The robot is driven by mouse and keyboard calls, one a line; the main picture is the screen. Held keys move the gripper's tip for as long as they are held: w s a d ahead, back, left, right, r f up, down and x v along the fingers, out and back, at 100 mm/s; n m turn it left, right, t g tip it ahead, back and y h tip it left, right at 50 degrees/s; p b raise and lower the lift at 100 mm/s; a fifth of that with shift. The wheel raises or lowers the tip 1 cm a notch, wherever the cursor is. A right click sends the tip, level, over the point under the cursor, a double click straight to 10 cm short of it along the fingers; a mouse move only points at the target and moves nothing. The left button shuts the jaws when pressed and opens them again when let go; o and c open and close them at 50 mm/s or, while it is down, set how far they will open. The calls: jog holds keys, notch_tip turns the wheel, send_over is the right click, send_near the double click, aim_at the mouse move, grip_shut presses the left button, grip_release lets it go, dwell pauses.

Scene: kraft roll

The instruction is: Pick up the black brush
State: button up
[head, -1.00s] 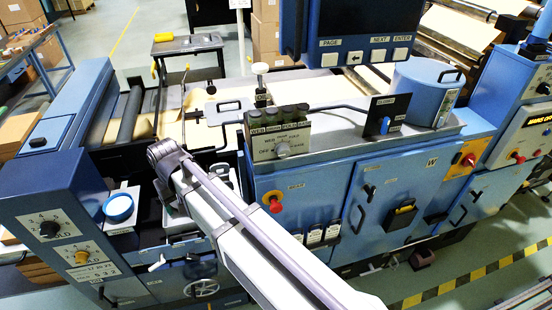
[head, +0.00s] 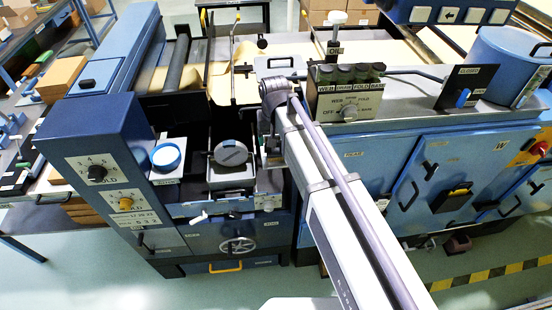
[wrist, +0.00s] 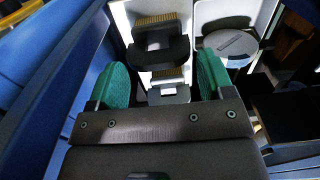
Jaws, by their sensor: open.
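A black brush (wrist: 160,48) with tan bristles shows in the wrist view, in a white holder (wrist: 121,20). A second tan strip and a dark piece with a white patch show just below it; I cannot tell whether they belong to the same brush. My gripper (wrist: 163,82) is open, its two green finger pads apart on either side of this lower part. I see nothing held, and cannot tell how far above the brush the pads are. In the head view my arm hides the gripper, and I cannot make out the brush.
A round grey disc (head: 230,152) lies in a tray right beside the holder; it also shows in the wrist view (wrist: 232,44). A white-and-blue round pot (head: 166,157) stands farther left. The control box (head: 347,92) stands close on the right. A blue wall (wrist: 55,70) runs along the left.

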aim_at(275, 151)
notch_tip(275, 151, down, 5)
jog(key=b, duration=0.5)
jog(key=shift+d+f, duration=0.1)
jog(key=shift+f, duration=0.1)
jog(key=shift+r, duration=0.25)
jog(key=c, duration=0.7)
